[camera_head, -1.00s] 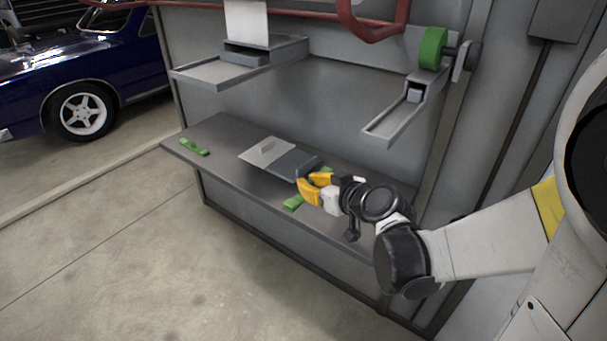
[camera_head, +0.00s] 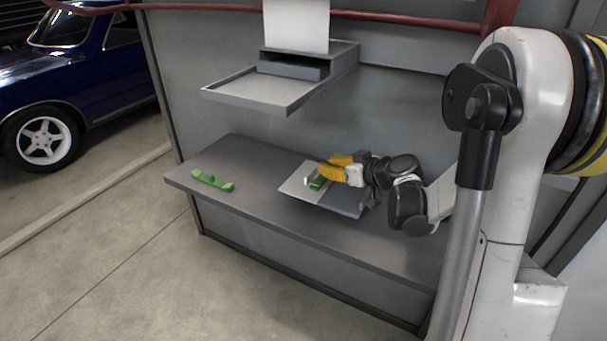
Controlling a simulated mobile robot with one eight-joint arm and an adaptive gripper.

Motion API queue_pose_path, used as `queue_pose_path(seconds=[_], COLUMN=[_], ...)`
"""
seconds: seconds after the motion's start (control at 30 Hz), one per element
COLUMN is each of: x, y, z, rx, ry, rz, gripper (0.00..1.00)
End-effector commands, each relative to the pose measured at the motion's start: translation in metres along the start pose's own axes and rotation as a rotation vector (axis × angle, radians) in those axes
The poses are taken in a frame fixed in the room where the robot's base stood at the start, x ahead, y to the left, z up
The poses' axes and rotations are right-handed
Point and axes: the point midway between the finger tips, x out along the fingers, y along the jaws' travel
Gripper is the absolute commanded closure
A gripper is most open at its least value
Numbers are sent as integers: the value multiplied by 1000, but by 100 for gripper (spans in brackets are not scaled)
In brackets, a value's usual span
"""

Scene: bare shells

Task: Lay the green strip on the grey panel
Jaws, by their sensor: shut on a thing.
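My gripper (camera_head: 325,170), with yellow fingers, is shut on a green strip (camera_head: 317,184). The fingers hide part of the strip. The strip is over the light grey panel (camera_head: 293,188), which lies on the grey bench. I cannot tell whether the strip touches the panel. A darker grey piece (camera_head: 346,203) adjoins the panel on its right, under my gripper. A second green piece (camera_head: 212,181), with raised ends, lies on the bench to the left, apart from the panel.
The grey bench (camera_head: 245,155) is bare between the left green piece and the panel, and along its front. A grey shelf tray (camera_head: 258,92) with a white sheet (camera_head: 297,25) standing behind it hangs above. A red pipe (camera_head: 400,20) crosses the wall. A blue car (camera_head: 75,85) is at far left.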

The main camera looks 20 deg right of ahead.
Motion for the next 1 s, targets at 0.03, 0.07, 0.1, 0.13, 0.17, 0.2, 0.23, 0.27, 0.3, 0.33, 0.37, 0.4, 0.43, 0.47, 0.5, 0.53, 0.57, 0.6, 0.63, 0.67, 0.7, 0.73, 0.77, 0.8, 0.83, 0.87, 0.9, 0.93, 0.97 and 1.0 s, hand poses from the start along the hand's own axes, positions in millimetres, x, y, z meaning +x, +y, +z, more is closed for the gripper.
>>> queue_pose_path(seconds=[0.03,0.07,0.1,0.13,0.17,0.2,0.23,0.27,0.3,0.33,0.37,0.4,0.43,0.47,0.5,0.53,0.57,0.6,0.63,0.67,0.7,0.73,0.77,0.8,0.83,0.87,0.9,0.93,0.97,1.0], x=[0,0,0,0,0,1,2,2,3,4,5,6,7,8,10,11,12,13,14,14,14,15,15,15,15,15,15,15,15,15], y=[7,10,12,13,14,14,14,14,14,13,13,13,13,13,13,13,13,13,13,13,13,13,13,13,13,13,13,13,13,13], z=[4,5,6,6,7,8,10,11,13,15,18,21,23,26,29,31,33,36,38,39,40,41,41,41,41,41,41,40,40,40], rx=[0,0,0,0,-1,-1,-1,-1,-1,-1,-1,-1,-1,-1,-1,-1,-1,-1,-1,-1,-1,-1,-1,-1,-1,-1,-1,-1,-1,-1], ry=[1,2,3,4,4,5,5,4,4,4,4,4,4,4,4,4,4,4,4,4,4,4,4,4,4,4,4,4,4,4], rz=[1,0,0,0,-1,-1,-1,-1,-1,-1,-1,-1,-1,-1,-1,-1,-1,-1,-1,-1,-1,-1,-1,-1,-1,-1,-1,-1,-1,-1], gripper=[100,100,100,100,100,100,100,100,100,100,100,100,100,100,100,100,100,100,100,100,100,100,100,100,100,100,100,100,100,83])
